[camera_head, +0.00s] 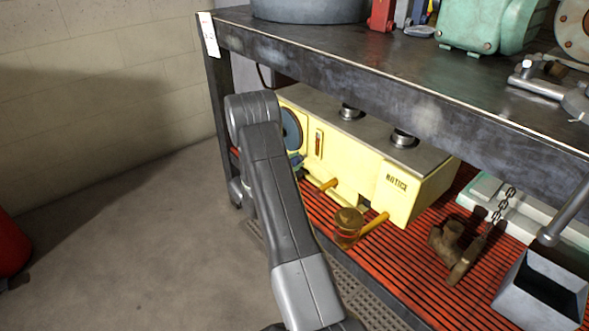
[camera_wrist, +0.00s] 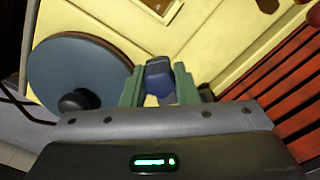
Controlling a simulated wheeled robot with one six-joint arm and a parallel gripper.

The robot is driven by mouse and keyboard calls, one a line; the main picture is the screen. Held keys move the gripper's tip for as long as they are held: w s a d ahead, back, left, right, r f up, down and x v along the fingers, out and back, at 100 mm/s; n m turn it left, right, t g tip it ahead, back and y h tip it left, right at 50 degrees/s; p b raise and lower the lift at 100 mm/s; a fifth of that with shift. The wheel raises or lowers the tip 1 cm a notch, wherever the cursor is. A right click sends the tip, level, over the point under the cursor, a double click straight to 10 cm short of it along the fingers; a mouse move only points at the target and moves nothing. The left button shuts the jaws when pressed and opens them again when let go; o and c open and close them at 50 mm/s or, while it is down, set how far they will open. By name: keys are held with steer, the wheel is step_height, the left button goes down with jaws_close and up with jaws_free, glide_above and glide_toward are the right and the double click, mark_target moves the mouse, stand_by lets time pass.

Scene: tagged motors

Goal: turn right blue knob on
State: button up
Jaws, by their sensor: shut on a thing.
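The yellow machine (camera_head: 365,165) stands on the lower shelf with a blue-grey round disc at its left end. In the wrist view the blue knob (camera_wrist: 159,78) sits on the yellow face, to the right of the large disc (camera_wrist: 75,75). My gripper (camera_wrist: 158,86) has its two green fingers on either side of the blue knob and is shut on it. Whether the knob is turned on cannot be told.
The upper bench top (camera_head: 390,80) overhangs the machine. A brass fitting (camera_head: 348,222) and a yellow pipe stick out in front. Red slats (camera_head: 400,270) cover the lower shelf. A grey bin (camera_head: 540,290) and chained metal part stand right.

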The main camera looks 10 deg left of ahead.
steer(key=m, duration=0.3)
steer(key=shift+m+b, duration=0.35)
steer(key=shift+m, duration=0.05)
steer(key=m, duration=0.4)
steer(key=shift+m, duration=0.3)
steer(key=m, duration=0.3)
steer(key=shift+m, duration=2.3)
steer(key=shift+f, duration=0.1)
steer(key=o, duration=1)
steer(key=shift+a, duration=0.1)
